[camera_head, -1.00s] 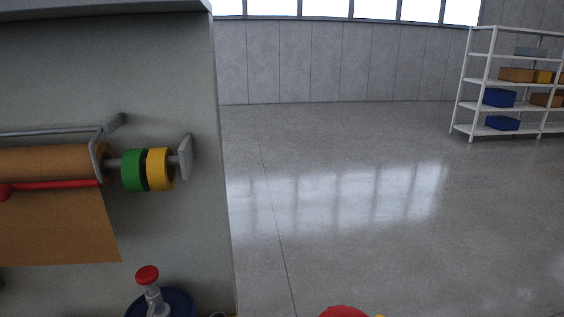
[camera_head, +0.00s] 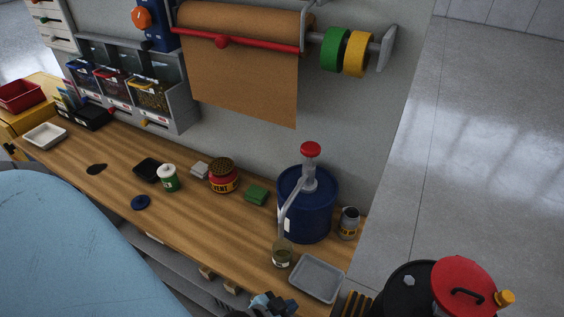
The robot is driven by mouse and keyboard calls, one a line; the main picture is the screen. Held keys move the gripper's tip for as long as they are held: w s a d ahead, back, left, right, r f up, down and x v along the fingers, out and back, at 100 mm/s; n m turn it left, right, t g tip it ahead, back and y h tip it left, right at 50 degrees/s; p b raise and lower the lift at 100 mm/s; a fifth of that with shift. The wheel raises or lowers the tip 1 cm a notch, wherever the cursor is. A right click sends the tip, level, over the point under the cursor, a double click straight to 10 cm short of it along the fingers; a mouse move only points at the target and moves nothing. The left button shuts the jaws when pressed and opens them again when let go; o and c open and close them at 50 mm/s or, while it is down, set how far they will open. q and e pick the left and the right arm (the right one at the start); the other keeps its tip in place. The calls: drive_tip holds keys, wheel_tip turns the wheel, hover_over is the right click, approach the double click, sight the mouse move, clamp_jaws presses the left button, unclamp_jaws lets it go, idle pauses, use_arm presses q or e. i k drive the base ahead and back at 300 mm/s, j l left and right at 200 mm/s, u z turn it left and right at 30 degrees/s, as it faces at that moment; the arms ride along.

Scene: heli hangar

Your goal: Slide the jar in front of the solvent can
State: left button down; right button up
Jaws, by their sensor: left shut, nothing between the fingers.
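The solvent can appears to be the blue round can (camera_head: 309,218) with a red-topped pump, standing near the right end of the wooden bench. A small clear jar (camera_head: 282,256) with olive-coloured contents stands upright at the can's front left, where the pump's spout comes down. I cannot tell whether spout and jar touch. My left gripper (camera_head: 264,301) is at the bottom edge of the view, at the bench's front edge, below the jar and apart from it. It is shut and empty, and partly cut off by the frame. My right gripper is not in view.
A grey tray (camera_head: 317,278) lies right of the jar. A small grey tin (camera_head: 348,224) stands right of the can, a green pad (camera_head: 256,195) and red tin (camera_head: 222,178) to its left. A red-lidded black drum (camera_head: 410,283) stands beyond the bench's right end.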

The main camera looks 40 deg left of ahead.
sight(283, 255)
drive_tip(key=u, duration=1.2)
drive_tip(key=j+z, duration=0.1)
drive_tip(key=j, duration=0.65)
drive_tip(key=j+z, duration=0.1)
drive_tip(key=j, duration=0.65)
drive_tip(key=k+j+z, duration=0.1)
drive_tip(key=j, duration=0.65)
